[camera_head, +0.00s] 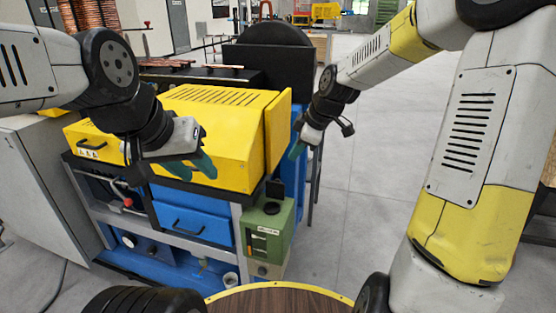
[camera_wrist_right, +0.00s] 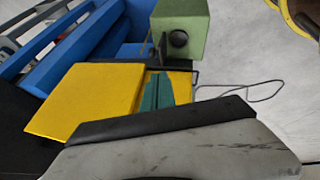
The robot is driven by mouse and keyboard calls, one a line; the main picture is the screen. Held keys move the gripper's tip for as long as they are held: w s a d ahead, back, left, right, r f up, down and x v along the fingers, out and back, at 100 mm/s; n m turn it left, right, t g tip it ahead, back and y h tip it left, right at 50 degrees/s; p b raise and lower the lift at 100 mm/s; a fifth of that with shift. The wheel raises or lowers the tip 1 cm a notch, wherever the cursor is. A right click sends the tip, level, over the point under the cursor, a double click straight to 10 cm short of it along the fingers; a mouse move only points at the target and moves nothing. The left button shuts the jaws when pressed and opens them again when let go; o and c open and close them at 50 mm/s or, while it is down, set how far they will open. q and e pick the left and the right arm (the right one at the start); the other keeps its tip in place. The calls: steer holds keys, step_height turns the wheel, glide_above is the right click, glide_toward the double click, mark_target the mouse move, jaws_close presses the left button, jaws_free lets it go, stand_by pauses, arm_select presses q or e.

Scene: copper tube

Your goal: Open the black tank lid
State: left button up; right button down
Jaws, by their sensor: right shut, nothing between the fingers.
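A green tank (camera_head: 267,231) stands at the right front corner of the blue and yellow machine. Its black lid (camera_head: 274,189) sits on top, but the lid's exact pose is too small to tell. In the right wrist view the green box (camera_wrist_right: 182,22) shows with a round black part (camera_wrist_right: 178,38) on its face. My right gripper (camera_head: 296,151) is shut and empty, above and right of the tank, apart from the lid. Its teal fingers (camera_wrist_right: 165,90) lie together. My left gripper (camera_head: 203,166) is in front of the yellow cover, apart from the tank; its finger gap is unclear.
The yellow cover (camera_head: 228,135) and its raised right edge stand left of my right gripper. A blue drawer (camera_head: 192,217) is left of the tank. A round wooden top (camera_head: 283,301) with a yellow rim is in front. The grey floor (camera_head: 365,190) to the right is clear.

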glide_toward(277, 181)
steer(key=x, duration=0.5)
steer(key=shift+w+a+f, duration=0.1)
steer(key=shift+f, duration=0.1)
steer(key=shift+a+f, duration=0.1)
steer(key=shift+f, duration=0.05)
steer(key=shift+w+d+f, duration=0.15)
steer(key=shift+w, duration=0.3)
steer(key=shift+w+d+f, duration=0.1)
steer(key=shift+w+f, duration=0.05)
steer(key=shift+w, duration=0.35)
